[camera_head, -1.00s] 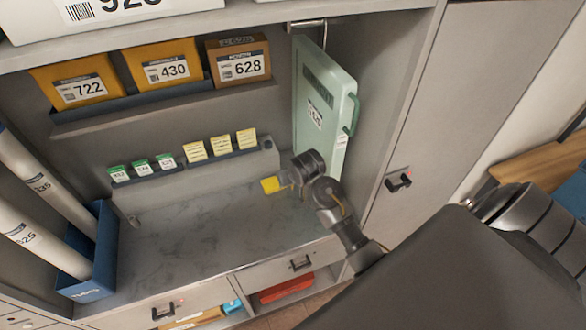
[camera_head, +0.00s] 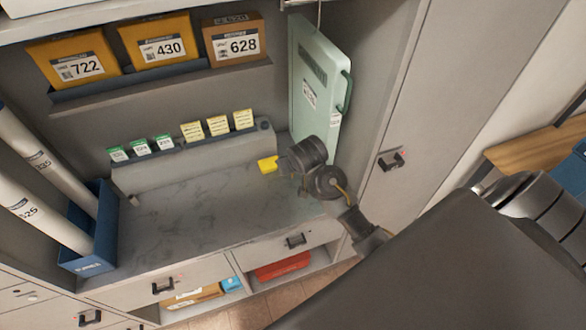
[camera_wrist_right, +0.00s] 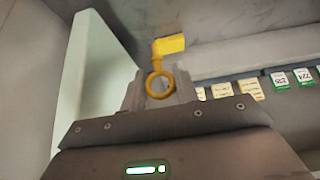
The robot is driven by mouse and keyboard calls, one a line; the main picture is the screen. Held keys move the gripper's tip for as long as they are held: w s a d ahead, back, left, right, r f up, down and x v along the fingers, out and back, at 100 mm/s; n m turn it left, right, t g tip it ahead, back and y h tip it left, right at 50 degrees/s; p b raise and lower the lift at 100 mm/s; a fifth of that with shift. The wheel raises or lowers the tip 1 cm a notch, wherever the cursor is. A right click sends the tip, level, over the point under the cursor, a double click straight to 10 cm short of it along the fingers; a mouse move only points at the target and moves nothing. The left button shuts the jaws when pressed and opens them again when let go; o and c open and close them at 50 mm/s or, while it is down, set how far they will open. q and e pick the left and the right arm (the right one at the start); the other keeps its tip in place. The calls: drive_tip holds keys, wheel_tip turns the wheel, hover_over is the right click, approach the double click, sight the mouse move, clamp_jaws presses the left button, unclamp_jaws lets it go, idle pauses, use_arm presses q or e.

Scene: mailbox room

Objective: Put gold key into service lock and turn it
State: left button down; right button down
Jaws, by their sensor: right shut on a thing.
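The gold key shows in the right wrist view as a yellow ring (camera_wrist_right: 158,86) with a flat yellow piece (camera_wrist_right: 169,44) beyond it. My right gripper (camera_wrist_right: 160,95) is shut on it. In the head view my right gripper (camera_head: 281,163) holds the gold key (camera_head: 267,165) above the right part of the grey counter (camera_head: 190,210), in front of the back ledge. The key points left and is clear of the ledge. I cannot clearly make out the service lock; a small dark spot (camera_head: 265,126) marks the ledge's right end. My left gripper is not in view.
A pale green panel (camera_head: 313,90) hangs right behind my right gripper. Yellow and green tags (camera_head: 218,125) stand along the ledge. Boxes (camera_head: 237,42) sit on a shelf above. White tubes (camera_head: 45,215) stand in a blue holder at left. The counter's middle is clear.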

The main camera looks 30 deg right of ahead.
drive_tip(key=shift+r, duration=1.5)
drive_tip(key=s+a+f+n+y+b, duration=0.1)
drive_tip(key=s+a+f+n+b, duration=0.1)
drive_tip(key=s+a+f+b, duration=0.6)
wheel_tip(320, 180, down, 3)
drive_tip(key=b, duration=0.6)
drive_tip(key=shift+s+a, duration=0.2)
drive_tip(key=shift+a, duration=0.2)
